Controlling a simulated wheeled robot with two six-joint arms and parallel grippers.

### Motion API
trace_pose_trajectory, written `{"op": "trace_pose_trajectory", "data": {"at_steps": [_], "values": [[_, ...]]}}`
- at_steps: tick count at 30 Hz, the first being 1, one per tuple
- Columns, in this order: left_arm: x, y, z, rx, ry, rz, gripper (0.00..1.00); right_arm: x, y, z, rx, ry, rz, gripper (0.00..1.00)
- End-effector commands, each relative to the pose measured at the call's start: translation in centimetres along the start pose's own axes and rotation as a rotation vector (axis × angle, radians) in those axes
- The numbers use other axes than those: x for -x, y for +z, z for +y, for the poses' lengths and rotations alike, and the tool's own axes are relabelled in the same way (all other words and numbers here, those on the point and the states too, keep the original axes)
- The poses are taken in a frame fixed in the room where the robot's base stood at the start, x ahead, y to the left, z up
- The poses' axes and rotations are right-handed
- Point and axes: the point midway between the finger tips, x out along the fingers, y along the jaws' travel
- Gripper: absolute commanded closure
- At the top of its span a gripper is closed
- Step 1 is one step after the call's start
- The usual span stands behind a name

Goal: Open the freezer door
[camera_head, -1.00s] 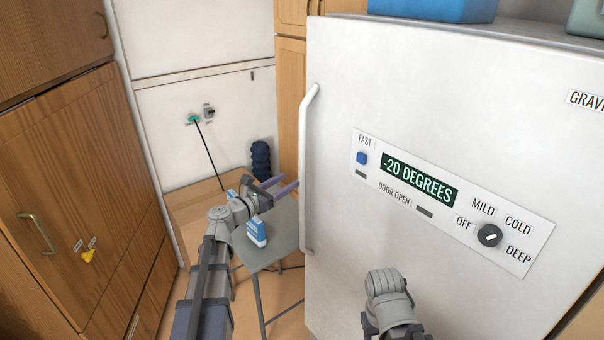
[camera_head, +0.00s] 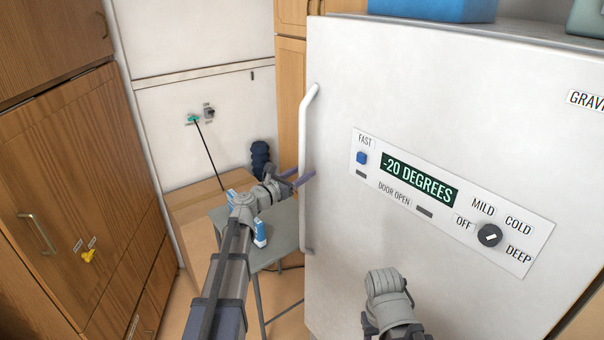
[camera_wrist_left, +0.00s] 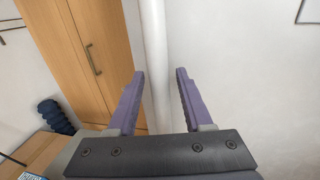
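The white freezer door (camera_head: 400,120) is closed and fills the right of the head view. Its long white vertical handle (camera_head: 304,130) runs along the door's left edge. My left gripper (camera_head: 302,177) is at the handle, with its purple fingers apart. In the left wrist view the handle (camera_wrist_left: 155,60) runs upright between the two open fingertips (camera_wrist_left: 160,75), nearer the left finger, with a gap visible on the right. My right arm shows at the bottom in front of the door; its fingers are out of view.
A control panel (camera_head: 455,200) with display and knob is on the door. A grey stool (camera_head: 275,240) with a blue-white bottle (camera_head: 260,232) stands under my left arm. A cardboard box (camera_head: 195,195) is behind. Wooden cabinets (camera_head: 75,190) stand at left. A blue container (camera_head: 435,8) sits on the freezer.

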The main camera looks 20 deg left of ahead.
Motion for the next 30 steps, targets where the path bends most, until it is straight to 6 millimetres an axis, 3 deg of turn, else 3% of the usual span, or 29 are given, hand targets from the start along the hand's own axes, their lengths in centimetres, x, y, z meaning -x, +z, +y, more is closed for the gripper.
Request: {"op": "trace_pose_trajectory", "data": {"at_steps": [1,13,30], "values": [[0.02,0.0,0.0,0.0,0.0,0.0,0.56,0.0,0.0,0.0,0.0,0.0,0.0,0.5],[0.03,0.0,0.0,0.0,0.0,0.0,1.0,0.0,0.0,0.0,0.0,0.0,0.0,0.5],[0.03,0.0,0.0,0.0,0.0,0.0,1.0,0.0,0.0,0.0,0.0,0.0,0.0,0.5]]}}
